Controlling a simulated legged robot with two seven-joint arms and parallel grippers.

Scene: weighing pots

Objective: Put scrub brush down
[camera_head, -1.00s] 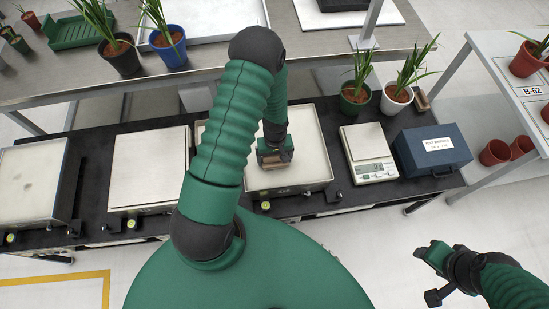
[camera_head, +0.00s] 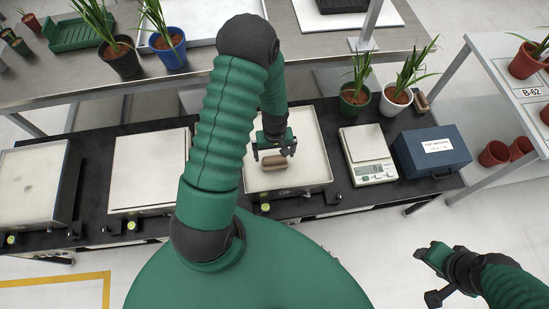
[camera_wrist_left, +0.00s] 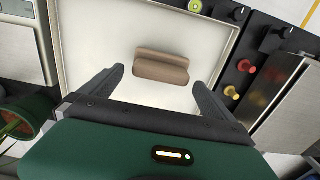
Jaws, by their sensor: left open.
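The scrub brush (camera_head: 273,163), a small brown block, lies on the pale top of a square scale (camera_head: 314,150) in the middle of the black bench. In the left wrist view the brush (camera_wrist_left: 162,67) lies flat, ahead of the fingertips and apart from them. My left gripper (camera_head: 273,152) is open and empty just above and behind the brush. Its spread fingers also show in the left wrist view (camera_wrist_left: 158,80). My right gripper (camera_head: 430,255) hangs at the lower right, away from the bench; its jaw opening is unclear.
A small digital scale (camera_head: 366,150) and a blue case (camera_head: 432,150) stand to the right. Potted plants in a green pot (camera_head: 354,104) and a white pot (camera_head: 395,103) stand behind them. Another square scale (camera_head: 148,168) to the left is bare.

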